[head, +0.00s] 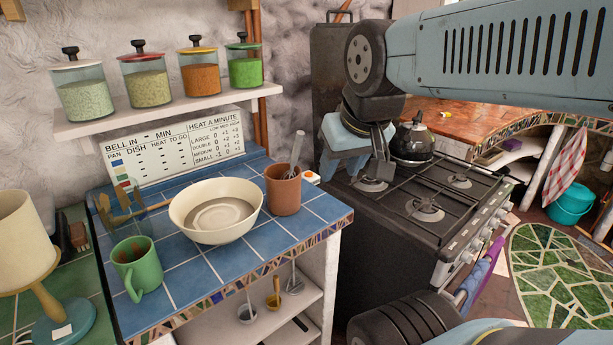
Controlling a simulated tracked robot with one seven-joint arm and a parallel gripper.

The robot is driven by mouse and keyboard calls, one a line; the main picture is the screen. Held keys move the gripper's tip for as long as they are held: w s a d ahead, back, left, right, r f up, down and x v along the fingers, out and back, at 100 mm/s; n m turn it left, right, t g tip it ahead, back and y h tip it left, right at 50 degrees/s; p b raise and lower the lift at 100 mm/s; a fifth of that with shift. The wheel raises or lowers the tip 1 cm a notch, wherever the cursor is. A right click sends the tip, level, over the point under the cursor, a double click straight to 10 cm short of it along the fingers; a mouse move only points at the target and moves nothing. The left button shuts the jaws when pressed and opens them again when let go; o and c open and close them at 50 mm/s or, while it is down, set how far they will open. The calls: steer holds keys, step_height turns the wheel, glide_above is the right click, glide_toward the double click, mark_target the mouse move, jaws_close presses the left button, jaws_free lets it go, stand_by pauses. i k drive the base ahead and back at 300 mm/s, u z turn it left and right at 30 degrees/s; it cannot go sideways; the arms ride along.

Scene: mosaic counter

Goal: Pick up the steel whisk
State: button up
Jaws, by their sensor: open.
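A cream bowl (217,232) stands left of the cup, with a green mug (136,268) farther left. Several jars stand on the shelf (175,112) behind. A black stove (440,200) with a kettle (411,143) is right of the counter.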

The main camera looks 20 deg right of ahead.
mark_target(299, 137)
steer(key=z, duration=0.4)
steer(key=k, duration=0.65)
steer(key=z, duration=0.65)
steer(key=k, duration=0.8)
steer(key=z, duration=0.15)
steer(key=i, duration=0.85)
steer(key=u, duration=0.15)
